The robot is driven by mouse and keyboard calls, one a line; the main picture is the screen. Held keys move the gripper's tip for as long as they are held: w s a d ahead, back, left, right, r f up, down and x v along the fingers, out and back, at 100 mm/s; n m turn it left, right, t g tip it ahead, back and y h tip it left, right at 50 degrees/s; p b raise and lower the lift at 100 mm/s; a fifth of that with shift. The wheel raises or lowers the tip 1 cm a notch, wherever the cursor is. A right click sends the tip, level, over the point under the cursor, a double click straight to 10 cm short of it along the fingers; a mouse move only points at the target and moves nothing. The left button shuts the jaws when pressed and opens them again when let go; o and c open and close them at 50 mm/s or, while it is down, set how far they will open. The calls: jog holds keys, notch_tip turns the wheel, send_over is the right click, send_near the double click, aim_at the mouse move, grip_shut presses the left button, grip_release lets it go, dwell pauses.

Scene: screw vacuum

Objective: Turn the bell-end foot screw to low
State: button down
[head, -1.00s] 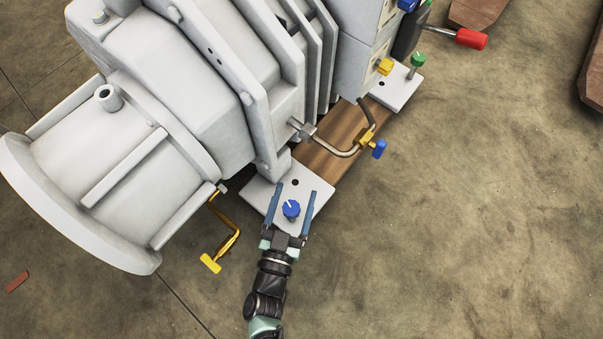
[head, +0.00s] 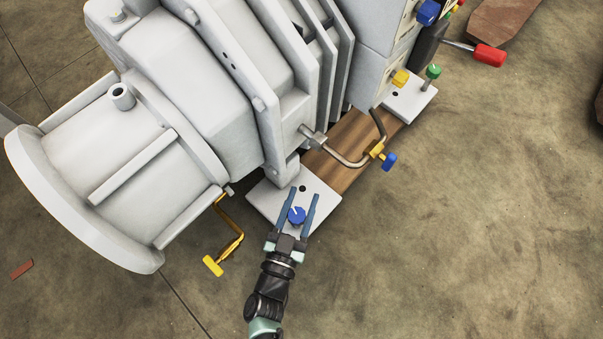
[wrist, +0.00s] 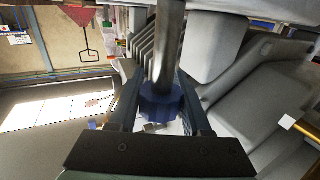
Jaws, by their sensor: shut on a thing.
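The bell-end foot screw has a blue knob (head: 296,215) with a white pointer mark, above the light grey foot plate (head: 265,200) beside the bell end of the pump (head: 85,200). My gripper (head: 310,194) is shut on the knob, with one blue finger along each side of it. In the wrist view the blue knob (wrist: 162,105) sits between the two dark fingers, with a metal rod (wrist: 168,45) running up from it. The pointer's exact reading is too small to tell.
A yellow-handled crank (head: 228,245) hangs left of the foot plate. A bent pipe with a blue-handled valve (head: 388,162) lies to the right, above a wooden beam (head: 350,150). A green knob (head: 433,71) stands on the far foot plate. The floor at the lower right is clear.

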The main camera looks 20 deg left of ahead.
aim_at(291, 210)
jog(key=shift+n+y, duration=0.3)
jog(key=shift+y, duration=0.2)
